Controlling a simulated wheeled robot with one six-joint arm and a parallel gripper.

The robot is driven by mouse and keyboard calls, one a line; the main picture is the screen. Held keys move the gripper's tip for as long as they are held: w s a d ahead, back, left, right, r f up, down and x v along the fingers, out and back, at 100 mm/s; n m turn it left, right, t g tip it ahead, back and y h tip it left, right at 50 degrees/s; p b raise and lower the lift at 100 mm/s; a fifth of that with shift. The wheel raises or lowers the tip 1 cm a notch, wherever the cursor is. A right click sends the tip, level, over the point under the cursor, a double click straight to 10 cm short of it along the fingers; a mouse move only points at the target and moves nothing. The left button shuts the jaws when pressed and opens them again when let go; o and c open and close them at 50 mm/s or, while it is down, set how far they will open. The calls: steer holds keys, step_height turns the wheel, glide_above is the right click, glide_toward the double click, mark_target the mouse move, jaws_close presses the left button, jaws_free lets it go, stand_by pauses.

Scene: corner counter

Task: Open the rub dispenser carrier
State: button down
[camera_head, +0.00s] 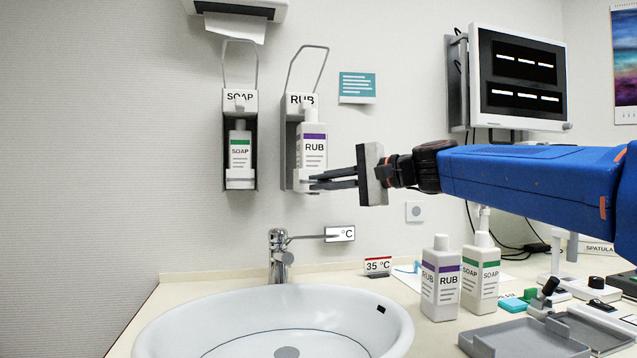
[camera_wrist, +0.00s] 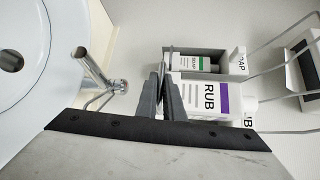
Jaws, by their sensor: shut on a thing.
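The rub dispenser (camera_head: 301,101) hangs on the wall, right of the soap dispenser. Its white carrier (camera_head: 301,185) holds a white RUB bottle (camera_head: 313,153) with a purple band, upright. The bottle sits a little right of the RUB label above it, and the dark back plate (camera_head: 288,155) shows at its left. My gripper (camera_head: 313,182) reaches in from the right, its dark fingertips closed at the carrier's lower front. In the wrist view my gripper (camera_wrist: 164,75) is beside the RUB bottle (camera_wrist: 218,98); the fingers hide most of the carrier there.
The soap dispenser (camera_head: 240,140) is close on the left. A sink (camera_head: 170,325) and tap (camera_head: 279,255) lie below. Loose RUB (camera_head: 440,285) and SOAP (camera_head: 482,280) bottles, grey trays (camera_head: 525,340) and a 35 °C sign (camera_head: 378,265) stand on the counter. A monitor (camera_head: 520,75) hangs at right.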

steer(key=shift+s+d+f, duration=0.15)
steer(key=shift+s+d, duration=0.05)
steer(key=shift+s, duration=0.5)
steer(key=c, duration=1.9)
jaws_free()
steer(key=shift+s, duration=0.1)
steer(key=shift+d, duration=0.1)
steer(key=v, duration=1.7)
steer(key=shift+s, duration=0.2)
steer(key=shift+d, duration=0.1)
